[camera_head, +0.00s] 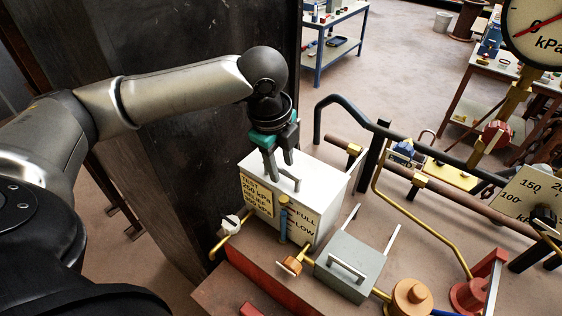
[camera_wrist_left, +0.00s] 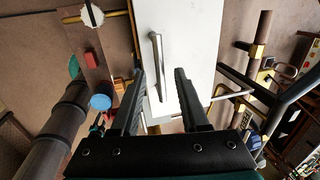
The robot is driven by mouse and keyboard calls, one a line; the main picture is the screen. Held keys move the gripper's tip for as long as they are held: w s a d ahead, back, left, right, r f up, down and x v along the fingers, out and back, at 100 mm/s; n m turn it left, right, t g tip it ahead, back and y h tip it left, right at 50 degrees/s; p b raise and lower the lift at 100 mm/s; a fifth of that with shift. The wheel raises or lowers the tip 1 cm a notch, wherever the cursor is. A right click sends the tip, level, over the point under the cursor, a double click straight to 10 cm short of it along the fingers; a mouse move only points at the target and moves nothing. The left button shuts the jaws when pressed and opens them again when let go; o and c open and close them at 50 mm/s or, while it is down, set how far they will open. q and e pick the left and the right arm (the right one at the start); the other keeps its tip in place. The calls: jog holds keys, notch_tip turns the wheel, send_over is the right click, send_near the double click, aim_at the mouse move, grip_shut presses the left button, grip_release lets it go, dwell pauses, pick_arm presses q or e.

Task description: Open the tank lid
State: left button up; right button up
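The white tank (camera_head: 319,215) with FULL and LOW marks stands below my left gripper in the head view. Its white lid (camera_head: 322,177) lies flat on top and looks closed. The lid's silver bar handle (camera_head: 290,184) also shows in the left wrist view (camera_wrist_left: 157,62). My left gripper (camera_head: 279,169) points down just above the handle. In the left wrist view its two fingers (camera_wrist_left: 160,82) are apart, one on each side of the handle's near end, with gaps to it. Whether the fingertips reach handle height is unclear. My right gripper is not in view.
A grey box (camera_head: 350,264) with its own handle sits right of the tank. A dark rail (camera_head: 350,108) and brass pipes (camera_head: 400,207) run behind and right. A dark wall panel (camera_head: 185,140) stands left of the tank. A pressure gauge (camera_head: 535,25) is at top right.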

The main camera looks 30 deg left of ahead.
pick_arm(q)
grip_shut()
dwell(1.3)
